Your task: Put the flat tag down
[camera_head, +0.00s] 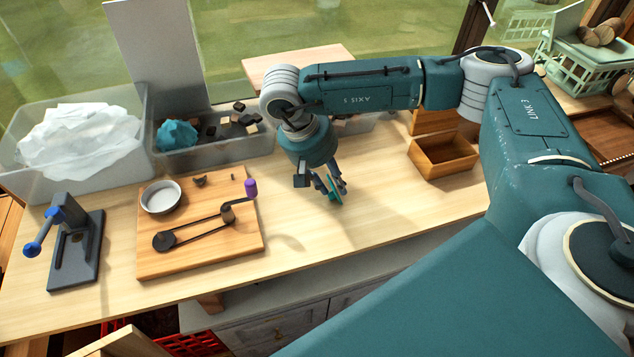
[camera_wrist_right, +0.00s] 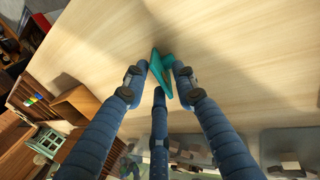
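The flat tag (camera_head: 335,190) is a small thin teal piece at the tips of my right gripper (camera_head: 331,186). In the right wrist view the tag (camera_wrist_right: 160,68) sits between the gripper's blue fingers, edge-on and tilted. The right gripper is shut on it, pointing down over the bare part of the wooden worktop (camera_head: 365,215). I cannot tell whether the tag touches the worktop. My left gripper is not in view.
Left of the gripper is a wooden board (camera_head: 200,258) with a purple-knobbed crank (camera_head: 250,188) and a round dish (camera_head: 161,197). Clear bins (camera_head: 215,155) stand behind. An open wooden box (camera_head: 443,158) stands to the right. The worktop's front middle is clear.

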